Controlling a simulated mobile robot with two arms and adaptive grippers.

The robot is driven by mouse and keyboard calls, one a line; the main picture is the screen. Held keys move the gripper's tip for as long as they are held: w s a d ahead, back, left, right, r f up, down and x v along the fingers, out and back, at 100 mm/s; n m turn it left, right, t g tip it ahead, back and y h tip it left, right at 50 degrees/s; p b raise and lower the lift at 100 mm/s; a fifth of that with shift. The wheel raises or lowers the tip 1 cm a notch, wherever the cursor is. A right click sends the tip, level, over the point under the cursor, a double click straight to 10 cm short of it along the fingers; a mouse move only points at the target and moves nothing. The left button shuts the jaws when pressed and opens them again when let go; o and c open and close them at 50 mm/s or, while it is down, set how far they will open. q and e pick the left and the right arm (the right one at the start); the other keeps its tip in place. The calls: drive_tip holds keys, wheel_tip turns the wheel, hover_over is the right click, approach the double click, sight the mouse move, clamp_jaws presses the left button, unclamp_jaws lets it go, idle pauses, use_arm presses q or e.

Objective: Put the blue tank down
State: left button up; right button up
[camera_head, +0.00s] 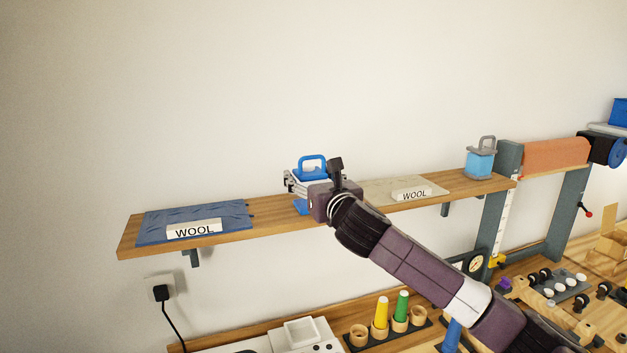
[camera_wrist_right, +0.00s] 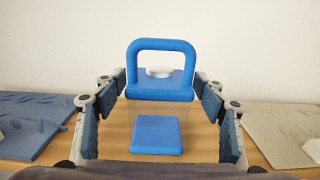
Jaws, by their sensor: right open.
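The blue tank (camera_head: 312,166) has a blue lid with a loop handle, a clear body and a blue foot. It stands upright on the wooden shelf (camera_head: 270,219), between two fabric swatches. The right wrist view shows the blue tank (camera_wrist_right: 160,90) straight ahead, with its foot on the wood. My right gripper (camera_head: 303,184) is open, with its fingers on both sides of the tank (camera_wrist_right: 160,112); gaps show on each side. My right wrist hides part of the tank in the head view. My left gripper is out of view.
A blue swatch (camera_head: 160,222) with a WOOL label lies left, a beige WOOL swatch (camera_head: 380,192) right. A light-blue tank with a grey top (camera_head: 480,163) stands at the shelf's right end. Below are a peg rack (camera_head: 370,341) and a cluttered bench.

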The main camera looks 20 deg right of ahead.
drive_tip(key=shift+s+b, duration=0.45)
drive_tip(key=shift+s, duration=0.15)
drive_tip(key=s+b, duration=0.4)
drive_tip(key=s, duration=0.7)
drive_tip(key=shift+d+b, duration=0.2)
drive_tip(key=shift+b, duration=0.15)
drive_tip(key=shift+w, duration=0.1)
